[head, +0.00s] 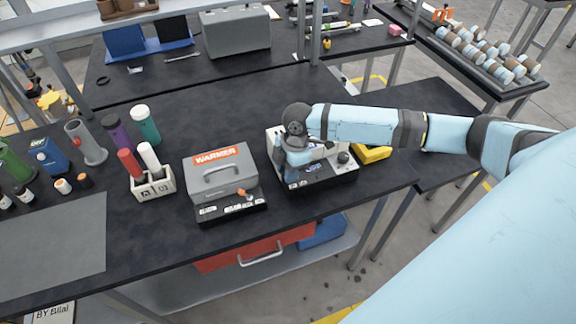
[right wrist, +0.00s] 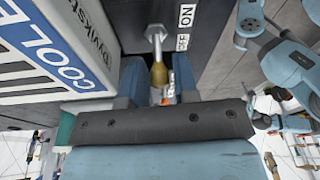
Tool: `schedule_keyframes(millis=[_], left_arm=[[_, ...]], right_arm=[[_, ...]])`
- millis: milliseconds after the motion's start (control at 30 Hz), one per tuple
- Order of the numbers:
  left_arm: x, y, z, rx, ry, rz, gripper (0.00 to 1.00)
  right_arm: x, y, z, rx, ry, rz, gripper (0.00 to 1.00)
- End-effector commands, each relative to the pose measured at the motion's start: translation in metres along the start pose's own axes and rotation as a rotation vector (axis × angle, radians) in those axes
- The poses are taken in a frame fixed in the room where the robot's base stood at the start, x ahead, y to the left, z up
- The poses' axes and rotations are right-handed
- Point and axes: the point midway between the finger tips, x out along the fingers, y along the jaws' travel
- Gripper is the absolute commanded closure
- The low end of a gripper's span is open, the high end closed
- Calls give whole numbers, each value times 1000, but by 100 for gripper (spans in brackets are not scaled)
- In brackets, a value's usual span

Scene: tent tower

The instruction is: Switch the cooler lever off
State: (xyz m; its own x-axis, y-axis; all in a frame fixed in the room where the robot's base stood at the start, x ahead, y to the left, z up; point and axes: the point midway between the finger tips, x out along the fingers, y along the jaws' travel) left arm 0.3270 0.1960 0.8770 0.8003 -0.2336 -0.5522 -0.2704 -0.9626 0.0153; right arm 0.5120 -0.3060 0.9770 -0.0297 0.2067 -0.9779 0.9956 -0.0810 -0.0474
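The cooler (head: 343,170) is a white box with a dark control front, standing on the black bench right of the warmer. My right gripper (head: 290,160) points down over its left front and hides part of it. In the right wrist view the cooler's blue and white label (right wrist: 62,55) is at left. Its lever (right wrist: 157,55), a metal stem with a brass-coloured end, lies between the two fingers of my right gripper (right wrist: 158,88). The fingers are apart, with a gap seen on each side. ON and OFF labels (right wrist: 184,25) are beside the lever.
The grey warmer (head: 218,180), with its own orange-tipped lever, stands close at left. A yellow object (head: 372,154) lies right of the cooler. Bottles and a white holder (head: 152,186) stand further left. The bench's front edge is close.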

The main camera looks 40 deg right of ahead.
Motion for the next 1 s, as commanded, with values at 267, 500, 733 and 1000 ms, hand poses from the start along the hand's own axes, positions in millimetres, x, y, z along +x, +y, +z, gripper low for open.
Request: schedule_keyframes(millis=[267,500,733,1000], left_arm=[[2,2,2,-1,3,4,57],[5,3,6,-2,2,6,57],[7,3,8,-2,2,7,57],[7,3,8,-1,3,7,57]], right_arm=[[-40,1,1,-1,0,5,72],[-96,1,0,-1,0,5,72],[-129,1,0,0,0,2,72],[-138,0,0,0,-1,1,72]])
